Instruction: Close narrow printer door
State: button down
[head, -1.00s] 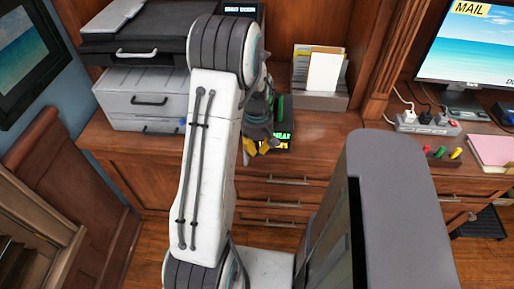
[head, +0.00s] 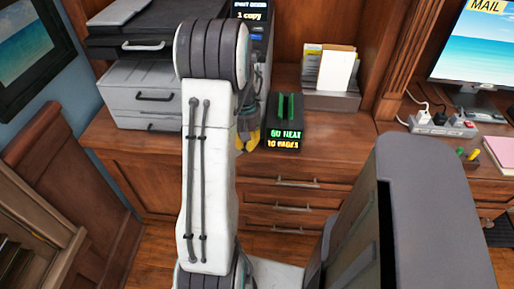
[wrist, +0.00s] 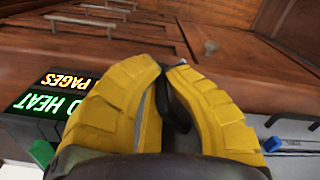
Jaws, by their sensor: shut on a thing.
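The printer stands at the back left of the desk, with a dark top (head: 150,42) and grey drawer fronts (head: 150,97) below. The fronts have dark handles and look flush in the head view; my arm hides their right end. A narrow door cannot be made out. In the wrist view a grey front with a handle (wrist: 296,143) and a blue tab (wrist: 272,144) show at right. My gripper (wrist: 170,72) has yellow fingers with tips close together and a dark piece (wrist: 174,108) between them. In the head view it (head: 250,138) is partly hidden behind my arm, over the desk's front edge.
A black device (head: 285,114) with green slots and a lit text display stands just right of my gripper. Drawers with bar handles (head: 297,182) run below the desk edge. A power strip (head: 440,126) lies at right.

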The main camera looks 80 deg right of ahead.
jog(key=c, duration=1.9)
grip_release()
jog(key=w, duration=0.1)
jog(key=w+d, duration=0.1)
jog(key=w, duration=0.1)
jog(key=shift+w+d+f, duration=0.1)
jog(key=shift+w, duration=0.05)
jog(key=shift+o, duration=0.7)
jog(key=shift+w, duration=0.1)
jog(key=shift+o, duration=0.8)
notch_tip(320, 180, up, 12)
jog(key=shift+r, duration=0.1)
